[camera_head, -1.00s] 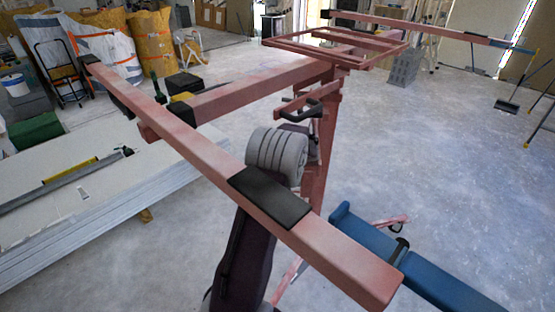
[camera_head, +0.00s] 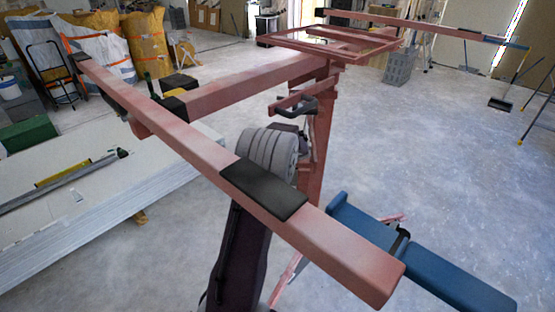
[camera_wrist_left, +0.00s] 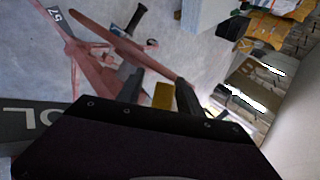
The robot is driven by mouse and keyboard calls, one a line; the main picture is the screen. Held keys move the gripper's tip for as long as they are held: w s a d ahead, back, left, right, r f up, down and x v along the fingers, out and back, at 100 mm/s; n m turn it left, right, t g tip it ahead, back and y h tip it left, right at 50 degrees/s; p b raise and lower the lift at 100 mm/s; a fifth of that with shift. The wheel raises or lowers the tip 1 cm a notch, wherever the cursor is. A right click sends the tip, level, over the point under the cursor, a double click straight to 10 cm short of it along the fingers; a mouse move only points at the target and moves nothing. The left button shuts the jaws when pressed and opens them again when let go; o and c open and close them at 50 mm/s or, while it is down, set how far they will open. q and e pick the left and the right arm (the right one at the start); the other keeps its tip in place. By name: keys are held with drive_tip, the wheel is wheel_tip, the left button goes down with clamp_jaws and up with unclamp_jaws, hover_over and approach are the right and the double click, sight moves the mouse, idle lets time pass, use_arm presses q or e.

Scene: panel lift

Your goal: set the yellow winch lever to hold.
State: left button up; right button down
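The reddish-pink panel lift (camera_head: 318,150) stands ahead of me, with a black loop handle (camera_head: 297,108) on its mast. My left arm shows as a dark link with a grey ribbed joint, partly behind the lift's long front bar (camera_head: 330,240). In the left wrist view the dark fingers of my left gripper (camera_wrist_left: 160,78) stand apart. A small yellow block (camera_wrist_left: 163,95) shows between them; it may be the winch lever, with gaps beside it. I cannot tell whether they touch. My right gripper is not in view.
A blue bar (camera_head: 430,260) lies low at the right, close to the lift. A stack of pale panels (camera_head: 100,215) fills the lower left. Bags (camera_head: 148,42) and a hand truck (camera_head: 55,70) stand at the back left.

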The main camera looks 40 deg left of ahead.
use_arm(q)
drive_tip(key=shift+r, duration=0.1)
drive_tip(key=shift+s+d+r, duration=0.1)
drive_tip(key=shift+d+r, duration=0.05)
drive_tip(key=shift+o, duration=0.2)
drive_tip(key=s+d+b, duration=0.1)
drive_tip(key=d+b, duration=0.1)
drive_tip(key=s+d+f+b, duration=0.1)
drive_tip(key=s+d+b, duration=0.1)
drive_tip(key=shift+d+b, duration=0.15)
drive_tip(key=shift+b, duration=0.25)
drive_tip(key=o, duration=0.5)
drive_tip(key=s+d+b, duration=0.2)
drive_tip(key=d, duration=0.1)
drive_tip(key=shift+s, duration=0.3)
drive_tip(key=s+d, duration=0.1)
drive_tip(key=d+r, duration=0.1)
drive_tip(key=d, duration=0.1)
drive_tip(key=shift+s+d+r, duration=0.1)
drive_tip(key=shift+s+r, duration=0.05)
drive_tip(key=shift+s, duration=0.25)
drive_tip(key=c, duration=0.5)
drive_tip(key=shift+w+a, duration=0.1)
drive_tip(key=shift+a, duration=0.1)
drive_tip(key=shift+c, duration=0.2)
